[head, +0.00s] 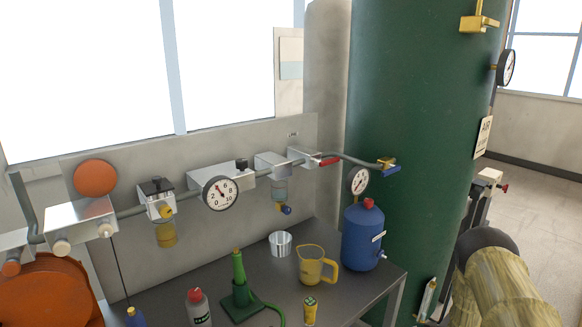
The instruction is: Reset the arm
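My gripper is not in view. A pale yellow, streaked part of my arm (502,290) with a dark rounded end fills the lower right corner, in front of the floor and beside the green tank. Whether the gripper holds anything cannot be seen.
A grey bench (338,301) carries a blue canister (362,240), yellow jug (312,264), metal cup (280,243), green oiler (239,287) and bottles. A gauge row (221,193) lines the wall behind. A large green tank (420,120) stands right of the bench. Open floor (540,200) lies far right.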

